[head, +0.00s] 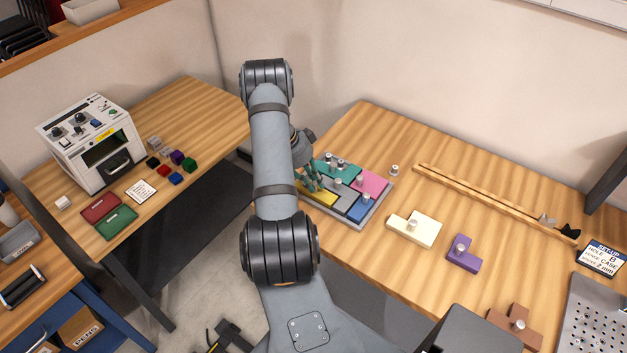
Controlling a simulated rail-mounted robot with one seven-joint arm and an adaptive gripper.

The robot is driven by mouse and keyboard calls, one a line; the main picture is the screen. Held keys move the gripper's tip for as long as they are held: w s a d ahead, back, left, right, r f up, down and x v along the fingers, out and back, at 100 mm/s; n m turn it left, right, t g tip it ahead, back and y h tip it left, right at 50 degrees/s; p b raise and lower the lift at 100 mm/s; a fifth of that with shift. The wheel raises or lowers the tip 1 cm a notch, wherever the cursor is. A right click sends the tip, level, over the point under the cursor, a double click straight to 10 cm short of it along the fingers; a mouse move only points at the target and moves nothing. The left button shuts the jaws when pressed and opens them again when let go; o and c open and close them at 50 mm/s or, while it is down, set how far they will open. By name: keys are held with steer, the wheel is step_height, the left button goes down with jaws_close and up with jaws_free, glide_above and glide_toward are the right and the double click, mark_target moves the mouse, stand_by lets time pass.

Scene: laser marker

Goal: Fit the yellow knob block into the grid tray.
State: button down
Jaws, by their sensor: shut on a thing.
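The grid tray (363,223) is grey and lies near the left end of the right-hand table. It holds a teal block (349,170), a pink block (374,184), a grey block (343,197) and a blue block (362,209). The yellow knob block (321,195) is at the tray's left front corner, under my gripper (311,184). My gripper is shut on it, at the knob as far as I can see. My arm hides part of the block and the tray's left side. I cannot tell whether the block is fully seated or slightly raised.
A cream knob block (427,234), a purple block (466,259) and a brown block (517,318) lie to the right. A wooden rail (490,203) runs along the back. Bare table lies between tray and rail.

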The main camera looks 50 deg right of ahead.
mark_target(314, 183)
steer(key=shift+f, duration=0.1)
steer(key=c, duration=1.7)
jaws_free()
steer(key=shift+o, duration=0.4)
steer(key=b+v, duration=0.4)
steer(key=v, duration=0.8)
steer(key=p+x, duration=0.4)
steer(key=x, duration=0.8)
steer(key=shift+s, duration=0.1)
steer(key=shift+r+b, duration=0.85)
steer(key=shift+r, duration=0.8)
